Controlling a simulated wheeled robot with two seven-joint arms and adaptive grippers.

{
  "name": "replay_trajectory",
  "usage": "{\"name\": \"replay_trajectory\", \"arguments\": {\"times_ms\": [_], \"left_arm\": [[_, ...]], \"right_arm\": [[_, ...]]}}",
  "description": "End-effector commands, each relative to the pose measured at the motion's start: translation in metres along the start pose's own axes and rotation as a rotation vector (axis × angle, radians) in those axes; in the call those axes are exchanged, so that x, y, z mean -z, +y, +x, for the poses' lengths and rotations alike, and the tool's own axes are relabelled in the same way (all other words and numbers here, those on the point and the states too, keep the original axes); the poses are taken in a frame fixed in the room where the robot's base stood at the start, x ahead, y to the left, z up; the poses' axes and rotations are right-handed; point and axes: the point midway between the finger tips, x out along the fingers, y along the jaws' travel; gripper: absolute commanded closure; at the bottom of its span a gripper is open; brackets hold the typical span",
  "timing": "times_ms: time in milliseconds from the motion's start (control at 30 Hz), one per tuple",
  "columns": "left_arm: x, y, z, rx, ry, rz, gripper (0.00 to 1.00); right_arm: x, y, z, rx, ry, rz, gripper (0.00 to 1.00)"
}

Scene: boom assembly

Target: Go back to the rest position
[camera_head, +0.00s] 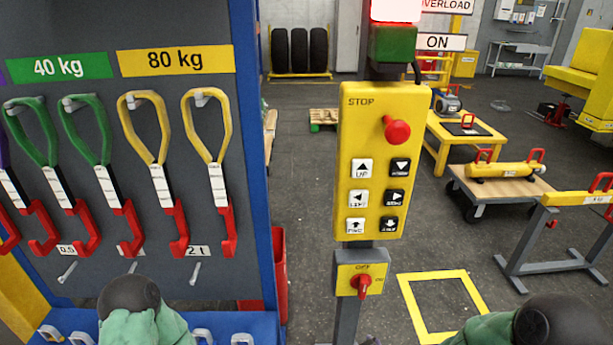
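Parts of my two arms, green with dark round ends, show at the bottom left and bottom right edges. No gripper fingers show, so both my grippers are out of view. A yellow control box (381,220) stands upright on a grey post in the middle, with a red STOP knob (397,130) and several black and white arrow buttons. Below it, a smaller yellow switch box (347,277) carries a red rotary handle (361,285). Above, a lamp (396,9) glows red over a green lamp section (393,45).
A blue-framed rack (247,120) at left holds green slings (41,135) and yellow slings (214,130) with red hooks. Right are a yellow floor square (408,296), a cart (480,190) bearing a yellow cylinder (500,170), and a yellow-beamed stand (575,199). Open floor lies between.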

Motion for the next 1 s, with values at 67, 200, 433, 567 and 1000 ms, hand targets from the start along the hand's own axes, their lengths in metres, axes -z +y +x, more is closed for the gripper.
{"name": "replay_trajectory", "arguments": {"times_ms": [67, 200, 433, 567, 1000], "left_arm": [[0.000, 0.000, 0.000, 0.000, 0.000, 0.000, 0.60], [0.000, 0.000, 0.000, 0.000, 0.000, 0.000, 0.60], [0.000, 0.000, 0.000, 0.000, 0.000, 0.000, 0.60], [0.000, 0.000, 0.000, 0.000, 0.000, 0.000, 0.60], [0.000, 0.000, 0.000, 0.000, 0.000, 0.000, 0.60]], "right_arm": [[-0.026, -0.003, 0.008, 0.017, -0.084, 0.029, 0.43], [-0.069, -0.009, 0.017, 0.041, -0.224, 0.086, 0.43], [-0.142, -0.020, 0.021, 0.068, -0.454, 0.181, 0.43], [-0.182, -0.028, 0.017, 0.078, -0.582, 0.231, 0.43], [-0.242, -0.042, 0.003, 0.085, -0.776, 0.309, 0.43]]}}
